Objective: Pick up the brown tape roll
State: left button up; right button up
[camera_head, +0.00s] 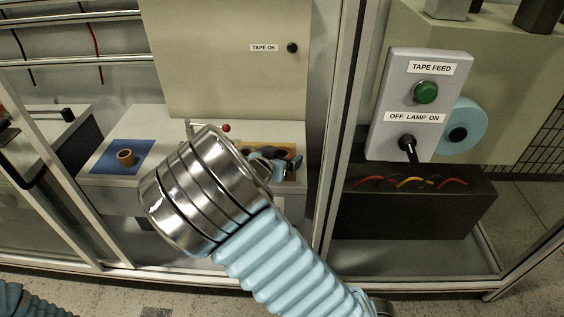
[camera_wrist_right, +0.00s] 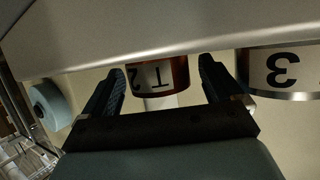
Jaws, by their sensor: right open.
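A small brown roll (camera_head: 125,157) sits upright on a blue mat on the white bench, at the left in the head view. My right gripper (camera_head: 285,163) is right of that mat, largely hidden behind my arm's metal wrist. In the right wrist view, my right gripper (camera_wrist_right: 161,66) is open. A brown, curved piece with a white label and dark characters (camera_wrist_right: 158,75) shows between and beyond its fingers. I cannot tell whether it is the roll on the mat, or whether the fingers touch it. My left gripper is not in view.
An orange-brown tray (camera_head: 289,148) lies behind my right gripper. A red-tipped lever (camera_head: 226,128) stands nearby. A frame post (camera_head: 343,130) separates the bench from the TAPE FEED panel (camera_head: 430,68) and a light blue roll (camera_head: 466,122). A silver cylinder marked 3 (camera_wrist_right: 284,72) shows in the wrist view.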

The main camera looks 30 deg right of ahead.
jog(key=shift+w+d+f, duration=0.15)
jog(key=shift+w+d, duration=0.1)
jog(key=shift+d, duration=0.1)
jog(key=shift+c, duration=0.4)
